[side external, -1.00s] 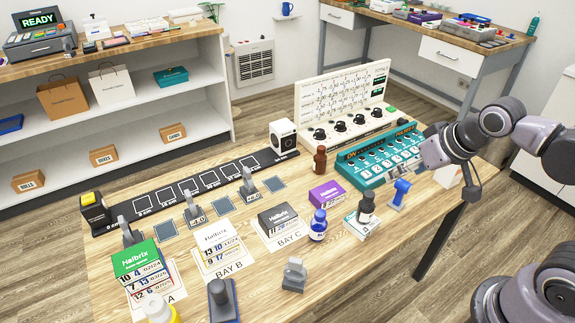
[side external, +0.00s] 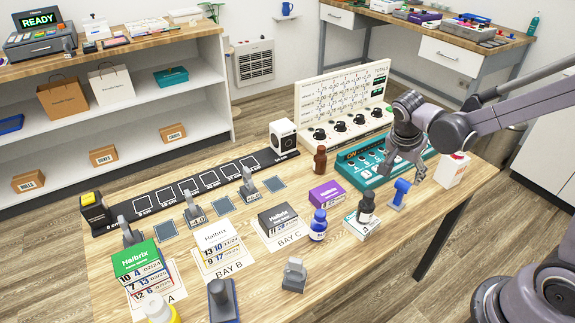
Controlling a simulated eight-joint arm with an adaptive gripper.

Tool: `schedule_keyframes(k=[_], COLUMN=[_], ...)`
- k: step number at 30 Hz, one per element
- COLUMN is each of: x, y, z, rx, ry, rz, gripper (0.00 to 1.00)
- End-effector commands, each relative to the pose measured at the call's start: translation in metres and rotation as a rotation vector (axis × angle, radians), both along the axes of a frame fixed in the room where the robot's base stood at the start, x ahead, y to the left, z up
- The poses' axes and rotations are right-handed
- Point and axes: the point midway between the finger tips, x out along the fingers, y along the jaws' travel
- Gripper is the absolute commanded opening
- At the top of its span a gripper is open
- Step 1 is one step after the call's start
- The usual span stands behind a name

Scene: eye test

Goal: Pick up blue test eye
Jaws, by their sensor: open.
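The small blue piece that looks like the blue test eye (side external: 401,190) stands upright on the table toward the right, with a short barrel on top and a pale base. My gripper (side external: 404,168) points down just above and behind it in the picture, in front of the teal panel. Its fingers are apart and nothing is between them. A gap to the blue piece seems to remain, but the exact distance is hard to tell.
A dark dropper bottle (side external: 366,208) on a small box stands left of the blue piece, and a white carton (side external: 453,170) stands to its right. The teal panel (side external: 352,174) lies behind. A blue bottle (side external: 318,226) and purple box (side external: 327,194) stand farther left.

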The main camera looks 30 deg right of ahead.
Motion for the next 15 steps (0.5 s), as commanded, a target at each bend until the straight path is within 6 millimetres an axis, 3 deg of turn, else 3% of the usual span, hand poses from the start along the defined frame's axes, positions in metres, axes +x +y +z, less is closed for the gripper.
schedule_keyframes(k=[9, 15], x=[0.004, 0.004], y=[-0.015, -0.018], z=[-0.036, -0.045], rx=[0.0, 0.0], ry=[-0.001, -0.001], rz=[0.002, 0.005], gripper=[0.64, 0.64])
